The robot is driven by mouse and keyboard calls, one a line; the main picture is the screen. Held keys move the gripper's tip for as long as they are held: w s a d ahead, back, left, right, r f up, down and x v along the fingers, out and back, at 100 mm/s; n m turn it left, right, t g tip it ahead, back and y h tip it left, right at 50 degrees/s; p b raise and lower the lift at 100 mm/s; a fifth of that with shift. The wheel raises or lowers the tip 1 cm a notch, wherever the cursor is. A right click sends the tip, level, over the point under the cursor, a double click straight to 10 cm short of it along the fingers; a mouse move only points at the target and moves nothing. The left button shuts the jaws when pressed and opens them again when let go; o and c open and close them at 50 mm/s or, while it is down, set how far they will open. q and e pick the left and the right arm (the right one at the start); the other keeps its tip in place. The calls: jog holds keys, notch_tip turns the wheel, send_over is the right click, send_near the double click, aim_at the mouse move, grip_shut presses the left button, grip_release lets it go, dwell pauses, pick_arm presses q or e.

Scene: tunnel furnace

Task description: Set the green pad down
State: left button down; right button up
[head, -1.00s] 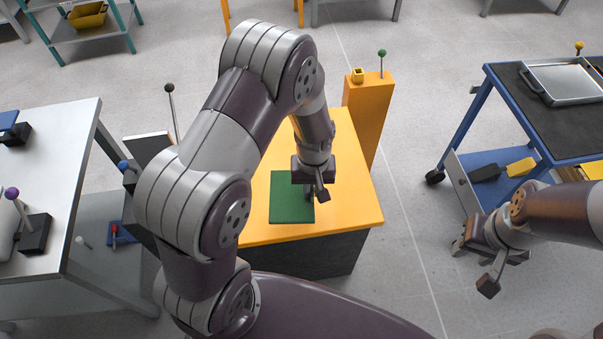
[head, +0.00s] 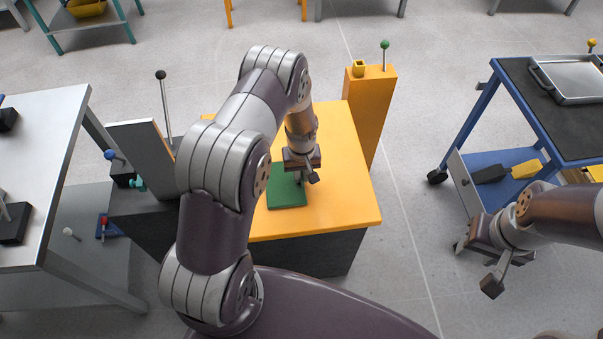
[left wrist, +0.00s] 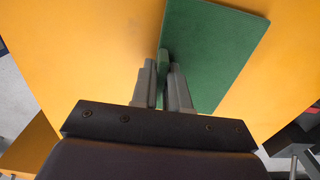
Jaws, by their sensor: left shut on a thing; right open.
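The green pad (head: 287,196) is a flat square over the orange tabletop (head: 345,195), left of its middle. I cannot tell whether it rests on the surface or hovers just above. My left gripper (head: 303,178) is at the pad's right side. In the left wrist view, the left gripper (left wrist: 165,82) is shut on a small upright green tab (left wrist: 163,62) at the edge of the pad (left wrist: 215,50). The gripper hides part of the pad in both views. My right gripper (head: 476,265) is open and empty, over the floor near the blue cart.
An orange post (head: 369,110) with a green-knobbed lever stands at the table's back right. A dark station (head: 145,145) with a black-knobbed lever stands to the left, beside a grey table (head: 40,180). A blue cart (head: 500,130) is at the right. The orange top is otherwise clear.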

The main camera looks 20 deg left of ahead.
pick_arm(q)
jog(key=c, duration=1.1)
grip_release()
notch_tip(320, 180, up, 12)
jog(key=f+p, duration=0.1)
jog(key=s+d+r+m, duration=0.1)
jog(key=s+r+m, duration=0.1)
jog(key=s+r, duration=0.2)
jog(key=s+d+r+m+t, duration=0.1)
jog(key=s+d+r+m, duration=0.1)
jog(key=s+r, duration=0.3)
jog(key=s+d+r+m, duration=0.1)
jog(key=s+r+m, duration=0.1)
jog(key=s+r, duration=0.2)
jog(key=shift+s+d+r+m, duration=0.1)
jog(key=shift+s+r+m, duration=0.1)
jog(key=shift+s, duration=0.55)
jog(key=shift+s+d+r+m, duration=0.1)
jog(key=shift+s+r, duration=0.05)
jog(key=shift+s, duration=0.55)
